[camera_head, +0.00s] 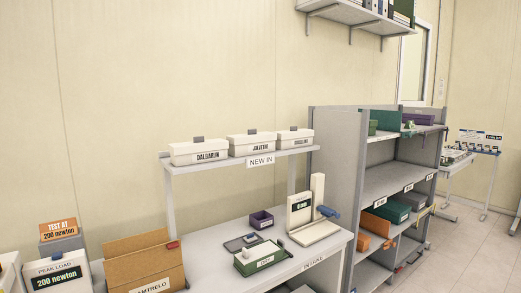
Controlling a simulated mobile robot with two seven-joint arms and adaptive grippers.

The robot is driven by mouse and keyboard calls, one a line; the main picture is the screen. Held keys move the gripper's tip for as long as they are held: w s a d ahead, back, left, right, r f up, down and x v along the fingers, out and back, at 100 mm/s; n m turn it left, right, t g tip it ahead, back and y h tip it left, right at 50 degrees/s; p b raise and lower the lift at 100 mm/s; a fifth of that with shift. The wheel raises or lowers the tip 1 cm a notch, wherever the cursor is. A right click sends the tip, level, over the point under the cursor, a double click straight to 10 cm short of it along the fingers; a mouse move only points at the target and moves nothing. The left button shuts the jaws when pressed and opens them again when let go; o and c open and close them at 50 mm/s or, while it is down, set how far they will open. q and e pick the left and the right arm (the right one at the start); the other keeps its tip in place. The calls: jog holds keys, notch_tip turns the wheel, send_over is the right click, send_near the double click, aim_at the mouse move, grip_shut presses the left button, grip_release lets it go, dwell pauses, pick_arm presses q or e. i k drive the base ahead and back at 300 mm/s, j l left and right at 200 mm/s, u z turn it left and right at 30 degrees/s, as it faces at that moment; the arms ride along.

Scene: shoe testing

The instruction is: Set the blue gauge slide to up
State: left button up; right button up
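A white gauge (299,210) with a small display and a tall white post (318,190) stands at the right end of the bench under the "NEW IN" shelf. A blue piece (328,211), which looks like the gauge slide, sticks out to the right of the post at about its lower half. It is small here, and its exact setting is hard to read. Neither of my grippers is in view.
On the bench (215,243) a green tray (260,259), a dark flat pad (241,243) and a purple bin (262,219) sit left of the gauge. A brown box (145,260) stands further left. Grey shelving (335,165) rises close behind and right of the gauge.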

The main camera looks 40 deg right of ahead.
aim_at(328, 213)
jog(key=z, duration=1.7)
jog(key=i+l+u, duration=0.1)
jog(key=i, duration=0.4)
jog(key=i+l+u, duration=0.1)
jog(key=i+l, duration=0.2)
jog(key=i, duration=0.2)
